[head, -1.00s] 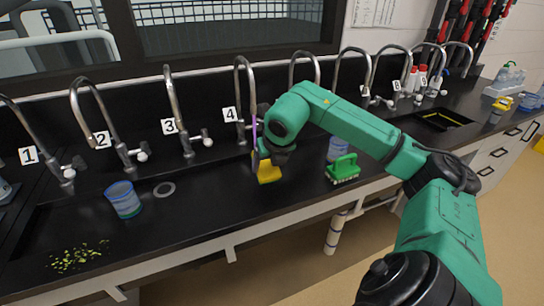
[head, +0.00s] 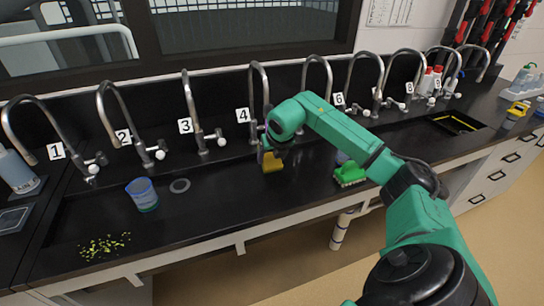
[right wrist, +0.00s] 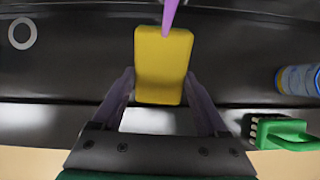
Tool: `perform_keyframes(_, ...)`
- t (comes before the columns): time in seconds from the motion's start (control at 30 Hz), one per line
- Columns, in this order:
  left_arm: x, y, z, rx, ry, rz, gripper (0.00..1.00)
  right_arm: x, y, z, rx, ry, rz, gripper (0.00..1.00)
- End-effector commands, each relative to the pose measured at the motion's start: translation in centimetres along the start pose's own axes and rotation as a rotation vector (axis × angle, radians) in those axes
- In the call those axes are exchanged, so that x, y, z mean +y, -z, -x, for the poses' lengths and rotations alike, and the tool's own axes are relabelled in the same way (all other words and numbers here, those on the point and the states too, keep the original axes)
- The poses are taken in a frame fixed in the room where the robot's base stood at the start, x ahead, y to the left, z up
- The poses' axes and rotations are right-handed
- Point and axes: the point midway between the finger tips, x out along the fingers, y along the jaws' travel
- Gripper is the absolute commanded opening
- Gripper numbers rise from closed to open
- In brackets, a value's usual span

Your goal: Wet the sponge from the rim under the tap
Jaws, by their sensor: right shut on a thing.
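My right gripper (head: 271,152) is shut on the yellow sponge (head: 271,163), low over the black counter by tap 4 (head: 258,95). In the right wrist view the sponge (right wrist: 163,65) sits between the two fingertips of the right gripper (right wrist: 160,88), one on each side. A thin purple strip (right wrist: 170,14) meets the sponge's far edge there; I cannot tell what it is. My forearm and gripper hide part of the area below tap 4's spout in the head view. My left gripper is not in view.
A green brush (head: 350,174) lies right of the sponge, with a blue cup partly hidden behind it. Another blue cup (head: 142,195), a grey ring (head: 180,186) and yellow-green crumbs (head: 104,246) are to the left. Several numbered taps line the back.

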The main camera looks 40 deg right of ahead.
Motion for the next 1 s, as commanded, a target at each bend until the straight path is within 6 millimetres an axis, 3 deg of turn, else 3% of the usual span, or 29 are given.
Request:
perform_keyframes(0.17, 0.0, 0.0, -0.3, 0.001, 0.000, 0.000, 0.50, -0.1, 0.3, 0.0, 0.000, 0.001, 0.000, 0.31)
perform_keyframes(0.43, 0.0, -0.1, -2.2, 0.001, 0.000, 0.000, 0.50, -0.1, 2.7, 1.0, 0.001, 0.003, 0.002, 0.31)
perform_keyframes(1.0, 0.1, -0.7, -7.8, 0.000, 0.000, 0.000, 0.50, -0.2, 6.9, 3.3, -0.002, 0.001, 0.000, 0.31)
